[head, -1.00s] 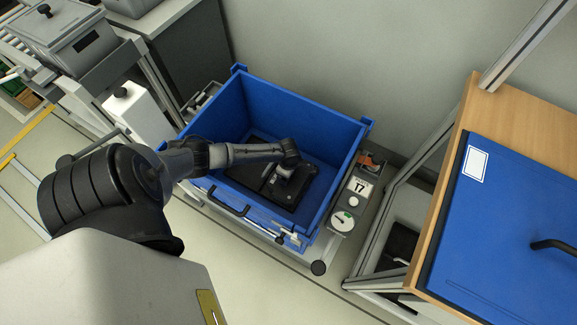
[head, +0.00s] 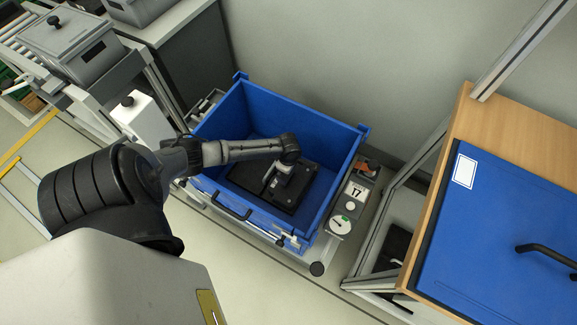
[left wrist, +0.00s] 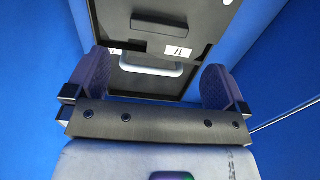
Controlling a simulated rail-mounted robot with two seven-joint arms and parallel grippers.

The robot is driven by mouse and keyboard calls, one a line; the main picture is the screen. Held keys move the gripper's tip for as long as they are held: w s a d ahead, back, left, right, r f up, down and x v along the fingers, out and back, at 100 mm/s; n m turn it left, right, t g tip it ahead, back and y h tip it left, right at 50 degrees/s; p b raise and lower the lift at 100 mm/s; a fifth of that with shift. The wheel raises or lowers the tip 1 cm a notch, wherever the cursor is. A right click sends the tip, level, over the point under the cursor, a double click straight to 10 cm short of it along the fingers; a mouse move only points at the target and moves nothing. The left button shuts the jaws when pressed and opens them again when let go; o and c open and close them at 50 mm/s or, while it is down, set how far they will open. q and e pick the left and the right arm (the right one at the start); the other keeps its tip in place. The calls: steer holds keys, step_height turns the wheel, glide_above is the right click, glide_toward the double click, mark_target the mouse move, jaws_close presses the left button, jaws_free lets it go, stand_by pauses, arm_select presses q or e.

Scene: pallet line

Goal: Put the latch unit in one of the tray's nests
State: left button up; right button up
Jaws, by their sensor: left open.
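A dark flat tray (head: 245,178) lies on the floor of a blue crate (head: 325,180). My left gripper (head: 272,188) points down over the tray, inside the crate. In the left wrist view my left gripper (left wrist: 155,82) is open, its two finger pads apart with nothing clasped between them. Beyond the pads is a dark block (left wrist: 165,30) with white labels, one reading 17. A pale grey handle-like bar (left wrist: 150,66) shows between the pads. I cannot tell whether the block is the latch unit or part of the tray. My right gripper is out of view.
The blue crate walls stand close around my left gripper. A panel with a 17 card (head: 354,191) and a dial is at the crate's right. A wooden bench (head: 510,130) with a blue lid (head: 490,230) stands farther right. A grey lidded bin (head: 65,48) is at upper left.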

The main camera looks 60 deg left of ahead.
arm_select(q)
step_height(320, 180, up, 5)
steer(key=shift+f+p, duration=0.2)
steer(key=shift+p, duration=0.6)
